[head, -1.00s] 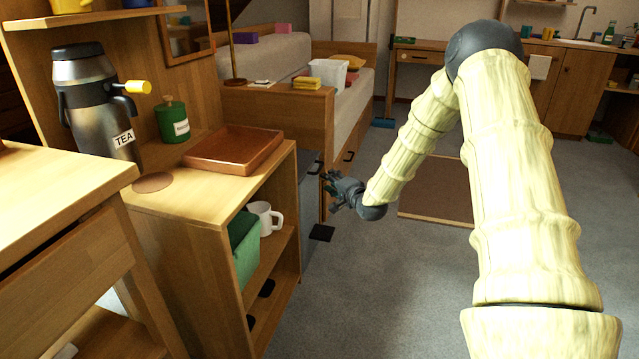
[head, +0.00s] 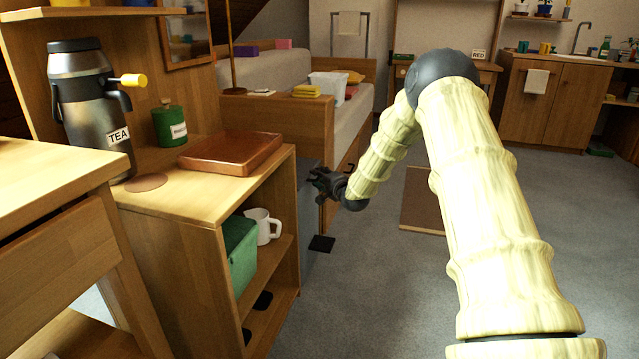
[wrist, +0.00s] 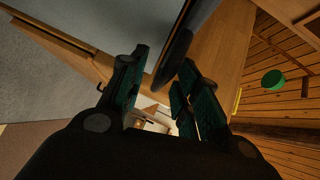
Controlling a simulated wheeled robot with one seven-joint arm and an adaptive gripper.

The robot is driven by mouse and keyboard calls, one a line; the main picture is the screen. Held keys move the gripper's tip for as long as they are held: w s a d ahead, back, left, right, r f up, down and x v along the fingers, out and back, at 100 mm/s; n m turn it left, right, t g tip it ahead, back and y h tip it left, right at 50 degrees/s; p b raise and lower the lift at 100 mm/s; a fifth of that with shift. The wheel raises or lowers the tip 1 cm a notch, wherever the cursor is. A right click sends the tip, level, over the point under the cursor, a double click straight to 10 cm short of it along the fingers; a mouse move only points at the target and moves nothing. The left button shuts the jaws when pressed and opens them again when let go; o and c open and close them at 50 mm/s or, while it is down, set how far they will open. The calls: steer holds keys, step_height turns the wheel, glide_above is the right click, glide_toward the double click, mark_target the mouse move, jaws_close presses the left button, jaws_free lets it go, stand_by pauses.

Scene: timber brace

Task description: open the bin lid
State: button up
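The bin stands just beyond the wooden shelf unit in the head view. A strip of its grey side (head: 309,222) shows, with a black pedal (head: 322,243) at its foot; the shelf unit and my gripper hide most of it. My gripper (head: 316,180) is at the height of the bin's top, at its right side. In the wrist view my gripper (wrist: 163,62) is open, its two dark finger pads apart. A dark, rounded edge (wrist: 180,42), seemingly the lid's, reaches down between the fingers. I cannot tell whether a finger touches it.
The shelf unit (head: 210,205) stands left of my gripper, with a brown tray (head: 232,153), a tea urn (head: 88,110) and a green canister (head: 170,126) on top. A bed (head: 345,115) stands behind. Grey floor (head: 375,290) to the right is open.

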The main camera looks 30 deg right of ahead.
steer(key=shift+w, duration=0.35)
steer(key=shift+c, duration=0.2)
jaws_close()
steer(key=shift+s, duration=0.1)
steer(key=shift+r+p, duration=0.15)
steer(key=shift+p, duration=0.3)
steer(key=shift+r, duration=0.2)
